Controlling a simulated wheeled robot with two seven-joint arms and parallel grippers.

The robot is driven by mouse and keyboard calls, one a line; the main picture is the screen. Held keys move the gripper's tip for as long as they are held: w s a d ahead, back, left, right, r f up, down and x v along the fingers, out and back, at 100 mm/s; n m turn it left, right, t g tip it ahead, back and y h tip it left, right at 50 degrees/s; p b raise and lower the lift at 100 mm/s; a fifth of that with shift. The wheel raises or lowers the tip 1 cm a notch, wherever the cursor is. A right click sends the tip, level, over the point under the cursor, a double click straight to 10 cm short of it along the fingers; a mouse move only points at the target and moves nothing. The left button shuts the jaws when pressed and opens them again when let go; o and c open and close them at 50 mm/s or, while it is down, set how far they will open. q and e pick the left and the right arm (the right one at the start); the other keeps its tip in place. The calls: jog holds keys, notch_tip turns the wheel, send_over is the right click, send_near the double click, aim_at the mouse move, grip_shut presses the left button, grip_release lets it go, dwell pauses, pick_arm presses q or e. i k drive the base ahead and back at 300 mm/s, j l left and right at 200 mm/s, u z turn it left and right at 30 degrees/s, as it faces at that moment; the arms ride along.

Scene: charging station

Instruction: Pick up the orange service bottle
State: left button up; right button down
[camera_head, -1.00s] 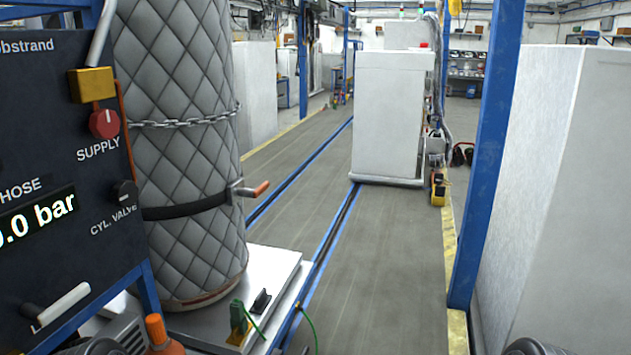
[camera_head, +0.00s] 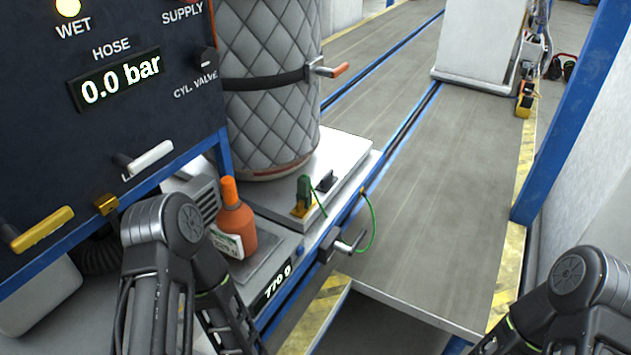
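The orange service bottle (camera_head: 238,222) stands upright on a small grey scale plate at the lower left of the head view. It has a narrow orange neck and a white label low on its front left. My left arm comes in from the bottom left, and its links are just left of and in front of the bottle, overlapping its lower left in the picture. My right arm shows at the bottom right, far from the bottle. Neither gripper's fingertips are in the frame.
A dark control panel (camera_head: 40,133) with a 0.0 bar display stands left. A quilted grey cylinder (camera_head: 268,115) stands behind the bottle on a white plate. A blue post (camera_head: 574,120) rises at right.

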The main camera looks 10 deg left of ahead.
aim_at(234, 234)
jog(key=l+u, duration=0.35)
jog(key=k+l+u, duration=0.2)
jog(key=l+u, duration=0.15)
jog(key=k+l+u, duration=0.15)
jog(key=l+u, duration=0.15)
jog(key=k+l+u, duration=0.2)
jog(key=l+u, duration=0.15)
jog(key=l, duration=0.1)
